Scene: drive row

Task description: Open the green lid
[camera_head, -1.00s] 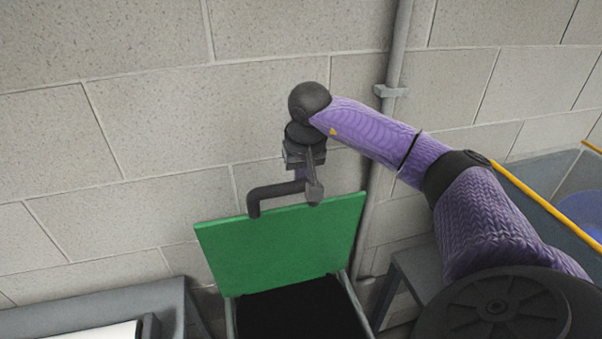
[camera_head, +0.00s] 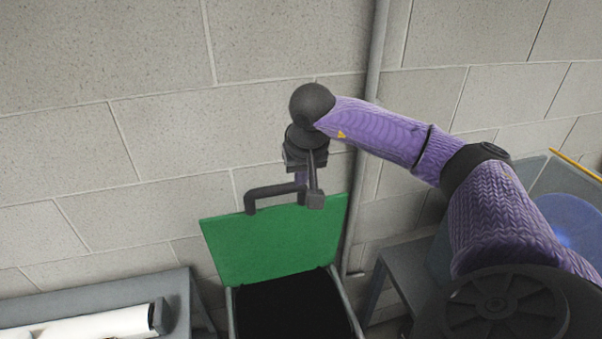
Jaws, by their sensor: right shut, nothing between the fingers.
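The green lid (camera_head: 272,246) stands raised at the back of a dark bin, whose open mouth (camera_head: 296,305) shows black inside. A dark bar handle (camera_head: 275,192) shows at the lid's top edge. My right gripper (camera_head: 314,198) is at the right end of this handle, just above the lid's top edge. It is shut with nothing between the fingers. I cannot tell whether it touches the handle or the lid. My left gripper is not in view.
A grey block wall (camera_head: 140,150) with a vertical pipe (camera_head: 370,110) stands close behind the lid. A grey table (camera_head: 110,300) with a white roll (camera_head: 100,324) is at the left. A grey stand (camera_head: 395,268) and a tub with a blue round thing (camera_head: 572,222) are at the right.

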